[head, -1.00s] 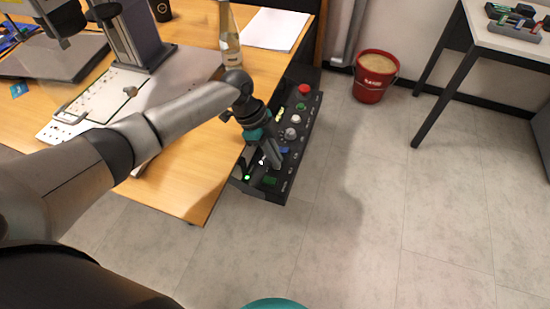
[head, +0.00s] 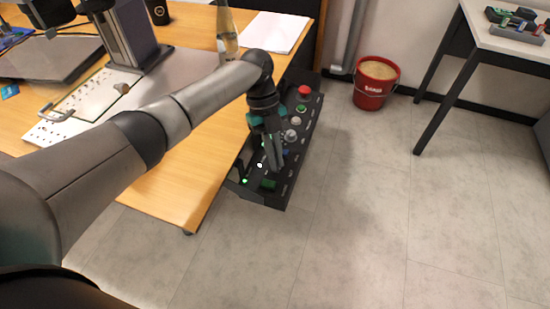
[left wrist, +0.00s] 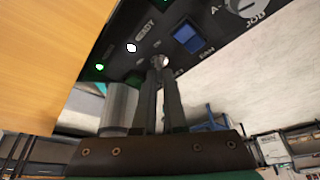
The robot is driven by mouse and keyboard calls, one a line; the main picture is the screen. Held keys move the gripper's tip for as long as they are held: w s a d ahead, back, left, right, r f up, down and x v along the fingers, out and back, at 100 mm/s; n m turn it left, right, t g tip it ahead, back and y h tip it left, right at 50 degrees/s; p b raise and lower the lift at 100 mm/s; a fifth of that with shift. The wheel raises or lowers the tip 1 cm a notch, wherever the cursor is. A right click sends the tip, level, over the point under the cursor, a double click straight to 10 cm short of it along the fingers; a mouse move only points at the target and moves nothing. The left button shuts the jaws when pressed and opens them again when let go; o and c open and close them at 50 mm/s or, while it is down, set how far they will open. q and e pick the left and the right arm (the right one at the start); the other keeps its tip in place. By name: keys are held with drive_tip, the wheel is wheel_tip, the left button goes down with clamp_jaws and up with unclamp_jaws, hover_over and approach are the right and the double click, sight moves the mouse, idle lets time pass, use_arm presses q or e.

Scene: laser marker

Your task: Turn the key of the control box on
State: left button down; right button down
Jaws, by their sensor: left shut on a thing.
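In the left wrist view, the fingers of my left gripper (left wrist: 160,80) are closed around the small metal key (left wrist: 159,62) at the panel. The fingers hide most of the key, so its turn angle is hard to tell. A white lamp (left wrist: 131,47) by the word READY and a green lamp (left wrist: 99,67) are lit. My right gripper is in neither view.
The wooden table edge (head: 207,200) runs along the box's left. A red bucket (head: 372,92) stands at the back.

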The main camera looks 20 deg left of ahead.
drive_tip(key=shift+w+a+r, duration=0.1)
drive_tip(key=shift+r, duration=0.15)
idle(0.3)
use_arm(q)
drive_tip(key=c, duration=1)
unclamp_jaws()
